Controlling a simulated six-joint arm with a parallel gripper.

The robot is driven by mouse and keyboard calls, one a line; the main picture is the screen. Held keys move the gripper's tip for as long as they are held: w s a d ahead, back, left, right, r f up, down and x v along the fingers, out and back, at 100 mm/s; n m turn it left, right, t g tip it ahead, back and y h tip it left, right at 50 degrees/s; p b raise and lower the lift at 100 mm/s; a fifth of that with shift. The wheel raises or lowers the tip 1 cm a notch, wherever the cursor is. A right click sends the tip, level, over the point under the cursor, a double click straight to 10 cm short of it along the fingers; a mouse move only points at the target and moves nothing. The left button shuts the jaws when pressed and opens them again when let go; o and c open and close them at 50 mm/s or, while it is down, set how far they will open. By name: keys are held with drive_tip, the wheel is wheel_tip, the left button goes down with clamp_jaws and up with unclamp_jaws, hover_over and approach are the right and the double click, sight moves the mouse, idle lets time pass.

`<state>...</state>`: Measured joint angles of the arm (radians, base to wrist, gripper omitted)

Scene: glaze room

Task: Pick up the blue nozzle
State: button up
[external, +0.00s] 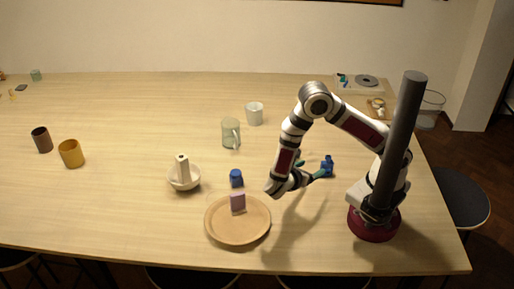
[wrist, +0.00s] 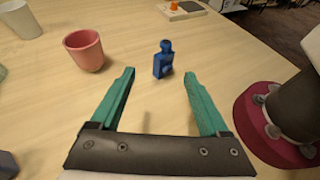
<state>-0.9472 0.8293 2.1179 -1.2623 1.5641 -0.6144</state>
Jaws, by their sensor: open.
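The blue nozzle (external: 327,166) stands upright on the table near my base, just beyond my fingertips. In the wrist view the nozzle (wrist: 163,60) has a broad body and a narrower top, and shows ahead of the gap between my fingers. My gripper (external: 314,167) has two teal fingers, spread apart and pointing toward the nozzle. The wrist view shows nothing between the fingers of my gripper (wrist: 159,74). Whether a finger touches the nozzle I cannot tell, but the wrist view suggests they are apart.
A pink cup (wrist: 85,51) stands left of the nozzle. A mortar with pestle (external: 184,179), a glass mug (external: 231,134) and a white cup (external: 254,114) stand farther off.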

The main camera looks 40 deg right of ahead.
sight(327, 162)
drive_tip(key=x, duration=0.9)
drive_tip(key=s+x, duration=0.1)
drive_tip(key=x, duration=0.3)
drive_tip(key=shift+d, duration=0.3)
clamp_jaws()
